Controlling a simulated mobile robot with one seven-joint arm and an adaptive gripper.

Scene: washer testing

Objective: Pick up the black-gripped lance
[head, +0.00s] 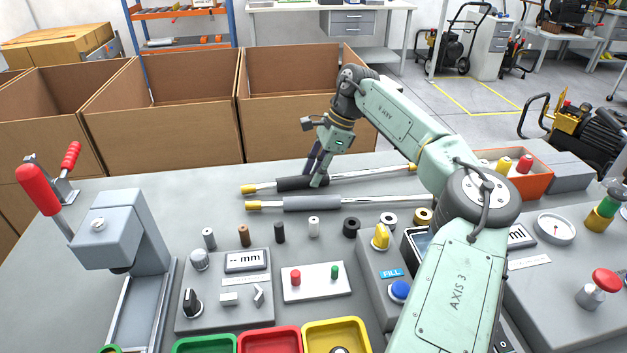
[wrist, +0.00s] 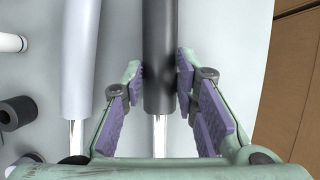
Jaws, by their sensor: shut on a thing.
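The black-gripped lance (head: 301,183) lies across the far part of the grey table in the head view, with a brass tip at its left end and a thin metal tube to the right. A second lance with a grey grip (head: 312,203) lies nearly parallel, nearer the front. My gripper (head: 318,179) points down and is shut on the black grip. In the wrist view the purple finger pads of my gripper (wrist: 163,85) stand on both sides of the black grip (wrist: 158,50), near its end. The grey-gripped lance (wrist: 80,60) lies to the left, outside the fingers.
Open cardboard boxes (head: 190,130) stand behind the table. Several small cylinders and rings, such as a black ring (head: 351,227), stand in front of the lances. Test devices, a toggle press (head: 110,240) and an orange bin (head: 538,178) also occupy the table.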

